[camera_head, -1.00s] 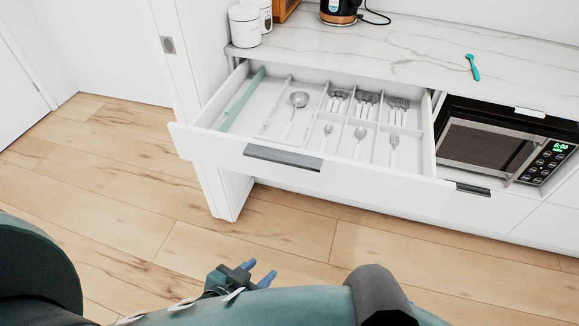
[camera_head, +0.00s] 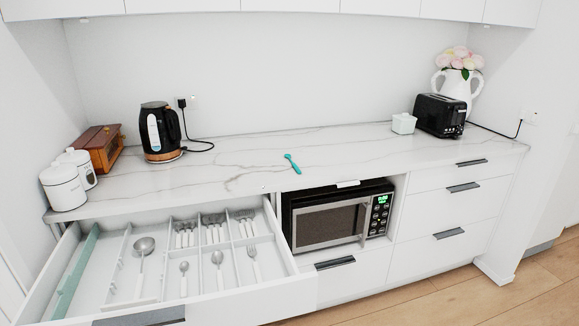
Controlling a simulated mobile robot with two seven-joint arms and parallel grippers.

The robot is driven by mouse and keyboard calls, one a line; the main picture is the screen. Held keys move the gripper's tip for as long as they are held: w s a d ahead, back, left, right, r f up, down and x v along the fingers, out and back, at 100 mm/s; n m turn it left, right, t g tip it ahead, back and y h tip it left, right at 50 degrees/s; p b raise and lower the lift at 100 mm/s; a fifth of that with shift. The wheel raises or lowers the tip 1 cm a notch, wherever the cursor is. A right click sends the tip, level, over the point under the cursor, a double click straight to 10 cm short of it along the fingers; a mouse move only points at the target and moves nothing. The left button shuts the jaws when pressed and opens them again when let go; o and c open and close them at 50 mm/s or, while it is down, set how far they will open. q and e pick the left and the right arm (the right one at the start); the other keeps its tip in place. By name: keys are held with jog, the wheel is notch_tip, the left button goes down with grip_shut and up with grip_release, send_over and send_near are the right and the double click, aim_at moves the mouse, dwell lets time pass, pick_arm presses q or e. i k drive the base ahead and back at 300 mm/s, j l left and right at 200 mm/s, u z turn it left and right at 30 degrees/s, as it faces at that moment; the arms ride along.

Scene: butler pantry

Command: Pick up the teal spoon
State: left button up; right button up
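The teal spoon (camera_head: 292,163) lies on the white marble countertop (camera_head: 340,150), near the middle and behind the front edge, above the left part of the microwave. Nothing touches it except the counter. Neither of my grippers shows in the head view now.
An open cutlery drawer (camera_head: 218,302) sticks out at lower left with several metal utensils in its compartments. A microwave (camera_head: 325,224) sits in the niche below the counter. A black kettle (camera_head: 158,132), wooden box (camera_head: 101,150) and white canisters (camera_head: 63,188) stand left; a toaster (camera_head: 439,115) stands right.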

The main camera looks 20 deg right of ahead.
aim_at(288, 156)
jog(key=i+l, duration=0.15)
jog(key=l, duration=0.25)
jog(key=i+l, duration=0.1)
jog(key=l, duration=0.25)
jog(key=i+l, duration=0.15)
jog(key=l, duration=0.25)
jog(key=i+l, duration=0.1)
jog(key=l, duration=0.3)
jog(key=i+l, duration=0.15)
jog(key=l, duration=0.2)
jog(key=i+l, duration=0.1)
jog(key=l, duration=0.3)
jog(key=i+l, duration=0.15)
jog(key=l, duration=0.25)
jog(key=i+l, duration=0.15)
jog(key=l, duration=0.2)
